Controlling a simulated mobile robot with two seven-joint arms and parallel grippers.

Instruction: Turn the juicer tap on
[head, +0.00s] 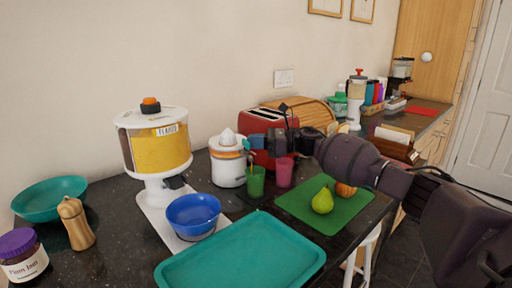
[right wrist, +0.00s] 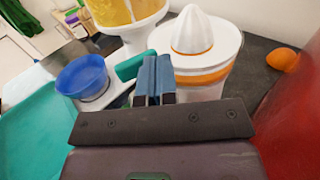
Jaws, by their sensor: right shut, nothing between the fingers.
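The citrus juicer (head: 228,170) is white with an orange band and a white cone. It stands in mid-counter in the head view and behind my fingers in the right wrist view (right wrist: 205,55). A green lever-like part (right wrist: 132,66), apparently its tap, shows just left of the fingertips; whether they touch I cannot tell. A green cup (head: 256,184) stands at the juicer's front. My right gripper (head: 257,141) is shut and empty beside the juicer, in front of the toaster; its blue fingers also show in the right wrist view (right wrist: 157,64). My left gripper is not in view.
A red toaster (head: 259,120) stands close behind and a pink cup (head: 284,174) to the right. A yellow-filled dispenser (head: 160,150) and blue bowl (head: 193,214) stand left. A teal tray (head: 240,255) and a green board (head: 345,211) with a pear (head: 322,201) lie in front.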

